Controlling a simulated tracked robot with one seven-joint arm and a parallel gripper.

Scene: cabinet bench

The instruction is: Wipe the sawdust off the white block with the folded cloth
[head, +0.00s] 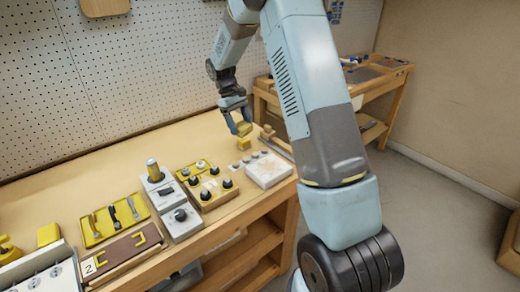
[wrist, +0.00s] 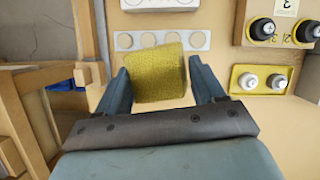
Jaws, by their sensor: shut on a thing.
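The white block (head: 268,170) lies near the bench's front right edge in the head view, with tan sawdust on its top. My gripper (head: 238,122) is above the bench, behind and to the left of the block and apart from it. It is shut on the yellow folded cloth (head: 244,128). In the wrist view the cloth (wrist: 159,72) sits between the two blue fingers of my gripper (wrist: 158,84). A white edge at the top of the wrist view appears to be the block (wrist: 160,4), mostly cut off.
A wooden knob box (head: 210,191) and a yellow tray (head: 194,170) stand to the left. The pegboard wall (head: 120,80) is behind.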

